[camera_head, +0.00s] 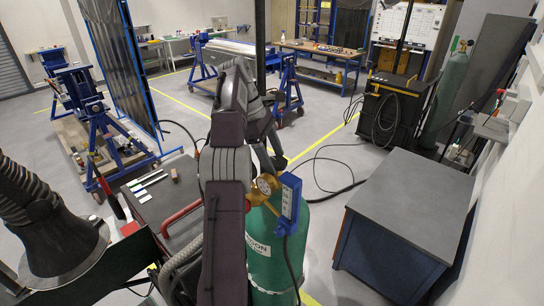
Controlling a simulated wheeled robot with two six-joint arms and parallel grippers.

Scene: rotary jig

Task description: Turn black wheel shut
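A green gas cylinder (272,262) stands upright at the bottom middle, partly hidden by my arm. On its top are a brass regulator with a round gauge (265,186) and a blue upright flow meter (290,200). I cannot make out the black wheel; the valve top is largely covered by my arm. My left arm rises in front of the cylinder and bends over at the top. My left gripper (268,158) is down at the cylinder's valve, just above the gauge. Its fingers are mostly hidden, so I cannot see whether they are open or touch the wheel. My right gripper is out of view.
A dark-topped cart (160,205) with a red handle stands left of the cylinder. A flared black extraction hood (65,245) is at the lower left. A blue cabinet with a grey top (410,200) stands right. A hose lies on the floor between.

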